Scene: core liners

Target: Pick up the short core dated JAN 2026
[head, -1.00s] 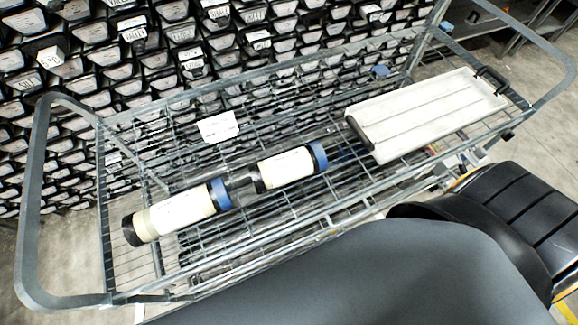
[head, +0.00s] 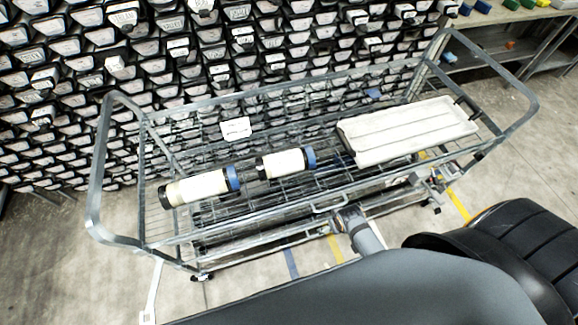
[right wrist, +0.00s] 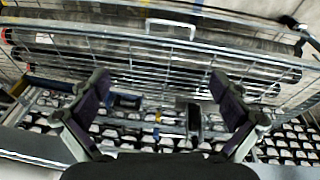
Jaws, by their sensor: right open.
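Two white cores with black and blue end caps lie in the wire cart. The shorter core (head: 286,163) is near the middle, left of a white lidded box. The longer core (head: 199,187) lies to its left, with a small gap between them. Their labels are too small to read, so I cannot tell a date. My right gripper (right wrist: 160,80) is open and empty in the right wrist view, its fingers apart in front of wire bars. My left gripper is not in view.
The cart (head: 330,203) has raised wire sides and tall end frames. The white box (head: 407,132) fills its right part. A white card (head: 236,128) hangs on the back side. Racks of core trays stand behind. Long dark tubes (right wrist: 130,45) show behind wire in the right wrist view.

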